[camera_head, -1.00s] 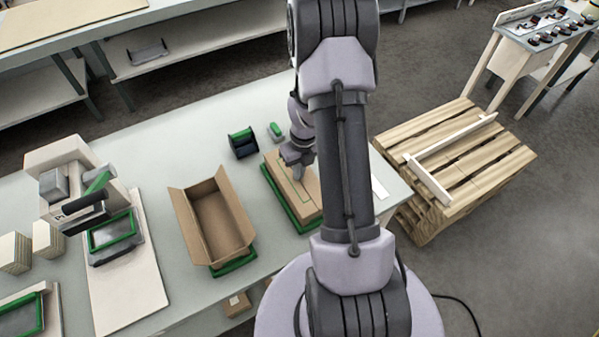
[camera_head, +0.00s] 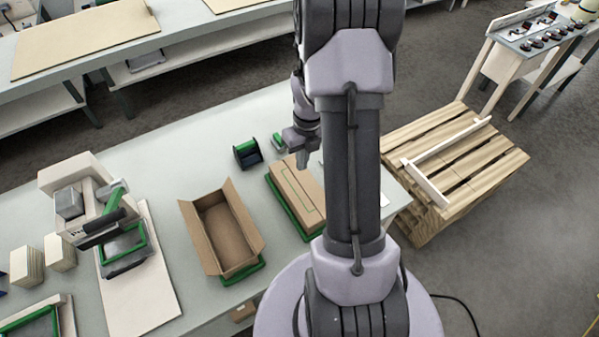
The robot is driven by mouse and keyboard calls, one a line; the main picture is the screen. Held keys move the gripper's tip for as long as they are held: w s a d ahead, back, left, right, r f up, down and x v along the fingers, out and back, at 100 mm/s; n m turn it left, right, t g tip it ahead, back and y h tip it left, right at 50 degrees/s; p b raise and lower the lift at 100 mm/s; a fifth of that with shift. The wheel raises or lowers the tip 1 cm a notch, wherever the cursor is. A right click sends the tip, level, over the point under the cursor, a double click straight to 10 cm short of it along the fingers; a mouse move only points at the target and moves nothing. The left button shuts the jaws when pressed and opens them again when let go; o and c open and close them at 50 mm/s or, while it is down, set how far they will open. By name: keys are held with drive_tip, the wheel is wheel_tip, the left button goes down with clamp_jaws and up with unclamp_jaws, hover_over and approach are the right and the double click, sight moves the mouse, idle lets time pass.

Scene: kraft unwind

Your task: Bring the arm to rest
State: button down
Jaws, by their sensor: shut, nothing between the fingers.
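My gripper (camera_head: 303,160) hangs from my arm above the far end of a closed cardboard box (camera_head: 297,193). Its fingers point down, close together and empty. The closed box lies on a green-edged base (camera_head: 286,211) on the table. My arm's thick links hide part of the table's right side.
An open, empty cardboard box (camera_head: 222,226) stands left of the closed one. A black and green dispenser (camera_head: 247,154) and a small green item (camera_head: 279,142) stand behind. A press-like machine (camera_head: 100,215) is at left. A wooden pallet (camera_head: 455,160) stands right of the table.

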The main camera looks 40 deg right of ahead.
drive_tip(key=a+r+n+t+b, duration=0.2)
drive_tip(key=a+r+n+b, duration=0.5)
drive_tip(key=a+n+b, duration=0.6)
drive_tip(key=s+a+n+t+b, duration=0.2)
drive_tip(key=s+a+n, duration=0.3)
drive_tip(key=n, duration=0.5)
drive_tip(key=s+a+n+t+y+b, duration=0.1)
drive_tip(key=s+a+n+b, duration=0.4)
drive_tip(key=a+n, duration=0.4)
drive_tip(key=shift+s+a+f+n+t, duration=0.15)
drive_tip(key=shift+s+f+n+t, duration=0.35)
drive_tip(key=shift+n, duration=0.6)
drive_tip(key=shift+s+r, duration=0.1)
